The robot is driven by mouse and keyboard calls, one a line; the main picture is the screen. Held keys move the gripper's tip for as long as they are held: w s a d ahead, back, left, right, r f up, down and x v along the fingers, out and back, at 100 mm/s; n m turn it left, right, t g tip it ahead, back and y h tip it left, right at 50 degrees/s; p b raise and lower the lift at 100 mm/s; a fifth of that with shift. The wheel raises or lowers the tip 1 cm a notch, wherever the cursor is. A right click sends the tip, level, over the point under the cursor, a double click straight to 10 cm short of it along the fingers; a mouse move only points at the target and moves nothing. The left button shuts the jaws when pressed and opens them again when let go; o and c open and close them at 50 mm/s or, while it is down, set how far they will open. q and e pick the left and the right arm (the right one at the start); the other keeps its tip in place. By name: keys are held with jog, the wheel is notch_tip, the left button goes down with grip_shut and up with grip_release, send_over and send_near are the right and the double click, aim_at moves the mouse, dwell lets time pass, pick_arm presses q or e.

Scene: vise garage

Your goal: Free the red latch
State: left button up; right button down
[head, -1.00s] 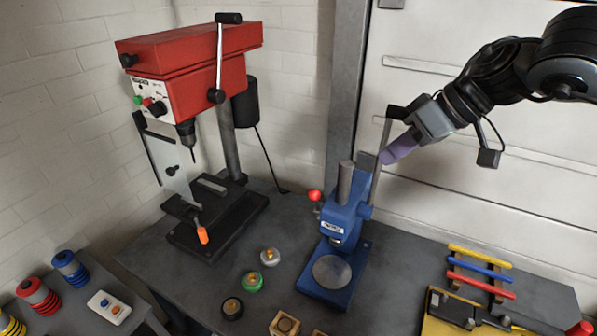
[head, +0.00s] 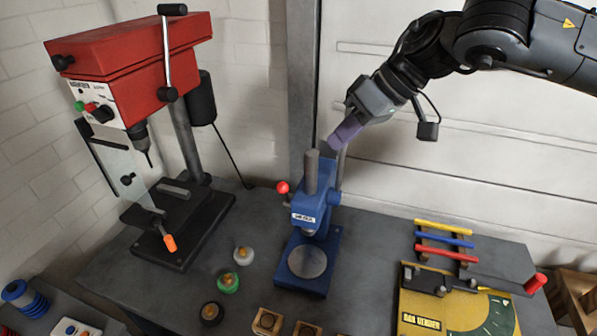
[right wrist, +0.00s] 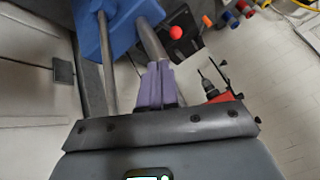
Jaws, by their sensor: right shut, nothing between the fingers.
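The blue press (head: 318,215) stands on the dark bench with a red ball knob (head: 282,187) at its left side, the likeliest red latch. The knob also shows in the right wrist view (right wrist: 176,32). A grey lever (head: 340,165) rises at the press's right side, its upper part hidden by my right gripper. My right gripper (head: 342,136) is shut and empty, its purple fingers together beside the top of the press and lever. I cannot tell if they touch the lever. The fingers (right wrist: 155,82) also show in the right wrist view. My left gripper is out of view.
A red drill press (head: 135,70) stands at the left. A bar bender (head: 445,310) with a red handle (head: 535,284) and a rack of coloured bars (head: 445,243) are at the right. Small round parts (head: 228,283) lie in front. The bench between press and bender is clear.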

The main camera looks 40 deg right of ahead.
jog(key=p, duration=0.3)
send_near(286, 198)
jog(key=shift+w+a, duration=0.2)
jog(key=shift+w, duration=0.65)
jog(key=shift+w+a+f, duration=0.35)
jog(key=shift+a+f, duration=0.2)
jog(key=shift+a, duration=0.15)
